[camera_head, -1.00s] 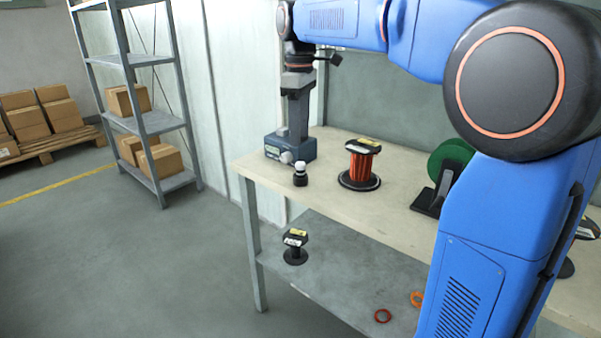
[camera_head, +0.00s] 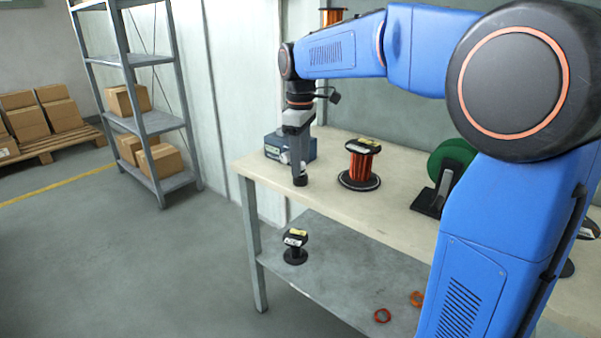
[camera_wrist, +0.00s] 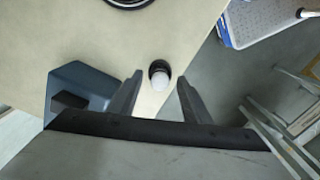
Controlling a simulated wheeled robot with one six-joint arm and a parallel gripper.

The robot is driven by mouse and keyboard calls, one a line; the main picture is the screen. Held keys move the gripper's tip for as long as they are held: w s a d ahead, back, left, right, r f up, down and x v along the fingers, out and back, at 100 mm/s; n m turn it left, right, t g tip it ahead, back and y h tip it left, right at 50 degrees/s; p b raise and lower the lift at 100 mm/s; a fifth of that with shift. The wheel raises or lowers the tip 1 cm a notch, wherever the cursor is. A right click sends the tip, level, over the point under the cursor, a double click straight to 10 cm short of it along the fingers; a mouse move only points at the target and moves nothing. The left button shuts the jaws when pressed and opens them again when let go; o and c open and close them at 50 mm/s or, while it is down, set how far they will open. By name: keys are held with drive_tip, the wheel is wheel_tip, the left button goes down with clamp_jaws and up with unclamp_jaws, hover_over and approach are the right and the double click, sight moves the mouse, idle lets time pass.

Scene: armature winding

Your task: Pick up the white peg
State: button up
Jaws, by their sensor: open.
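The white peg (camera_wrist: 160,82) is short and round-topped, with a black lower part, and stands upright near the front left corner of the bench. In the wrist view it lies between and a little beyond the two open fingers of my gripper (camera_wrist: 158,92). In the head view my gripper (camera_head: 299,170) points down right over the peg. There only the black lower part (camera_head: 300,181) shows; the white top is hidden by the fingers. I cannot tell whether the fingers reach down beside it.
A dark blue box (camera_head: 272,151) stands on the bench (camera_head: 338,205) close behind the peg. A spool of orange wire (camera_head: 362,165) stands to the right, and a green spool (camera_head: 450,161) farther right. The lower shelf holds a small black spool (camera_head: 295,247) and orange rings (camera_head: 382,315).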

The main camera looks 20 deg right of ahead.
drive_tip(key=shift+c, duration=0.4)
clamp_jaws()
drive_tip(key=shift+r, duration=0.15)
wheel_tip(320, 180, up, 10)
